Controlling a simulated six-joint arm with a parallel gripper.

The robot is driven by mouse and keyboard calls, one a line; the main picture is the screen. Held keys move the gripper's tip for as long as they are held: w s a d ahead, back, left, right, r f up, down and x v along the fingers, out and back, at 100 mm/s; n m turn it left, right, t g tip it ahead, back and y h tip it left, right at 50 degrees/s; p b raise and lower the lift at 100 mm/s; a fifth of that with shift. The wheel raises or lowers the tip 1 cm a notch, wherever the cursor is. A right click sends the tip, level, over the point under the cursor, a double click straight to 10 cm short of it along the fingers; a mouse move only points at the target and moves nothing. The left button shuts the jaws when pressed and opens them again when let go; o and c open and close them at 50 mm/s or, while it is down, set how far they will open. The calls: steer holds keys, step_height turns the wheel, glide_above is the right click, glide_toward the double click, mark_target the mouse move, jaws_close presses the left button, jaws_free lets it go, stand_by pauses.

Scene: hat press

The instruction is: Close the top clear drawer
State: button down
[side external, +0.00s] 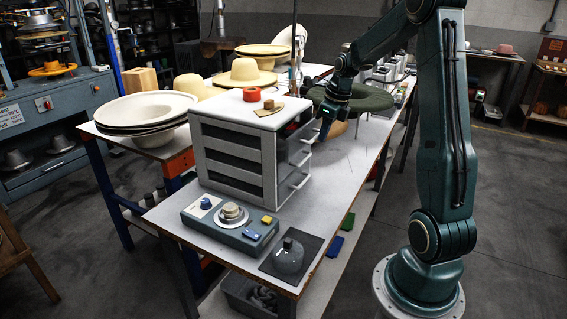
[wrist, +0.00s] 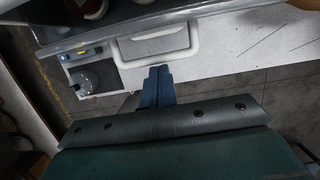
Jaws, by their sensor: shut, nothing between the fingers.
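The white drawer cabinet (side external: 232,150) stands on the table, with several stacked drawers whose pale handles face right. The top clear drawer (side external: 298,143) appears to stick out past the cabinet's right side, with something red visible inside. In the wrist view, a clear drawer edge (wrist: 150,20) crosses the top, and a pale loop handle (wrist: 160,46) lies below it. My gripper (side external: 323,136) is shut and empty, just right of the top drawer front. Its blue fingertips (wrist: 158,70) point toward the handle, seemingly a little apart from it; exact contact is unclear.
On the cabinet top are a red ring (side external: 251,94) and a tan piece (side external: 269,107). Hats stand behind, including a green brim (side external: 365,98) near my wrist.

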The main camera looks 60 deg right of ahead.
steer(key=shift+w, duration=1.95)
steer(key=shift+s+f, duration=0.1)
steer(key=shift+s, duration=0.45)
steer(key=s+r, duration=0.5)
steer(key=r, duration=0.4)
steer(key=shift+s, duration=0.35)
